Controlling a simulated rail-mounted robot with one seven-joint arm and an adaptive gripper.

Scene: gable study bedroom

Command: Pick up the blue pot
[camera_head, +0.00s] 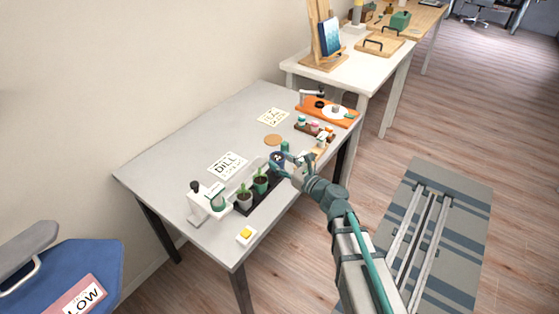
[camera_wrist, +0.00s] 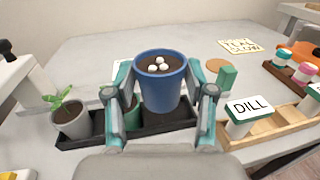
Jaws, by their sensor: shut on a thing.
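The blue pot (camera_wrist: 160,88) is in the middle of the wrist view, upright, with dark soil and several white balls on top. My gripper (camera_wrist: 162,100) has a finger on each side of the pot and is shut on it. In the head view my gripper (camera_head: 285,164) is at the right end of the black tray, with the blue pot (camera_head: 277,158) partly hidden by the fingers. In the wrist view the pot appears in front of and above the black tray (camera_wrist: 90,140). I cannot tell the exact gap beneath it.
A grey pot (camera_head: 244,201) and a green pot (camera_head: 261,184) with plants stand in the tray. A white device (camera_head: 204,203) is left of it. A wooden rack with a DILL label (camera_wrist: 252,107) is close on the right. A cork disc (camera_head: 273,140) lies behind.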

